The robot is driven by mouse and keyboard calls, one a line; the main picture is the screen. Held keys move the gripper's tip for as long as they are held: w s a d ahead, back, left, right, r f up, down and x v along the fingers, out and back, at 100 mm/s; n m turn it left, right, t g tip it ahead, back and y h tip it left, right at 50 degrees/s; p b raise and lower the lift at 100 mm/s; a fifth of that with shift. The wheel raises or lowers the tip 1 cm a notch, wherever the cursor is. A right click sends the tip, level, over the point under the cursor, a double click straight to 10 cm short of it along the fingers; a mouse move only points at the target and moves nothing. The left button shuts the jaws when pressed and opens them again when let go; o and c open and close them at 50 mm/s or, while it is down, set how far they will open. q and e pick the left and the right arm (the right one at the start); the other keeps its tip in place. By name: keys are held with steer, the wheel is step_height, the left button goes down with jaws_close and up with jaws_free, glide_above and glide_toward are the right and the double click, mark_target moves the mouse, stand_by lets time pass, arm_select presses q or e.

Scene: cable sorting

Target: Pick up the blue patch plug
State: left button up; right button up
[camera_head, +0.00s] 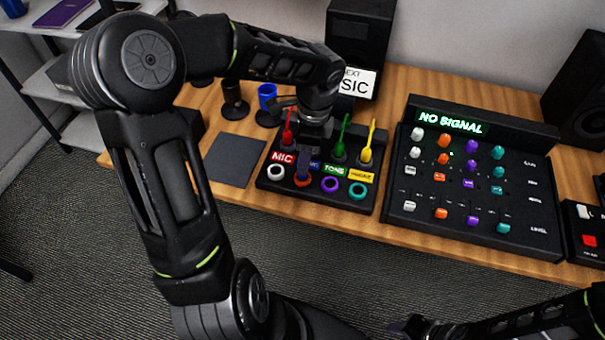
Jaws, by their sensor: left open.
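A black patch box (262,182) lies on the wooden desk, with red (287,130), green (342,135) and yellow (369,142) plugs standing upright in its back row. My left gripper (303,172) points down over the box between the red and green plugs. It is open, its fingers close to the blue label (314,166) and just behind the orange ring (303,182). The blue patch plug is not clearly visible; my left gripper and wrist cover that spot. A dark part of my right arm shows at the bottom right, and its jaws are unclear.
White (276,172), purple (330,185) and teal (358,191) rings line the box front. A mixer (400,215) with several knobs stands at right. A dark pad (234,160) lies at left.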

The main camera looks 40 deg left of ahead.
arm_select(q)
step_height(320, 180, down, 5)
steer(key=shift+s+a+f, duration=0.1)
steer(key=shift+s, duration=0.05)
stand_by(0.6)
jaws_close()
stand_by(0.4)
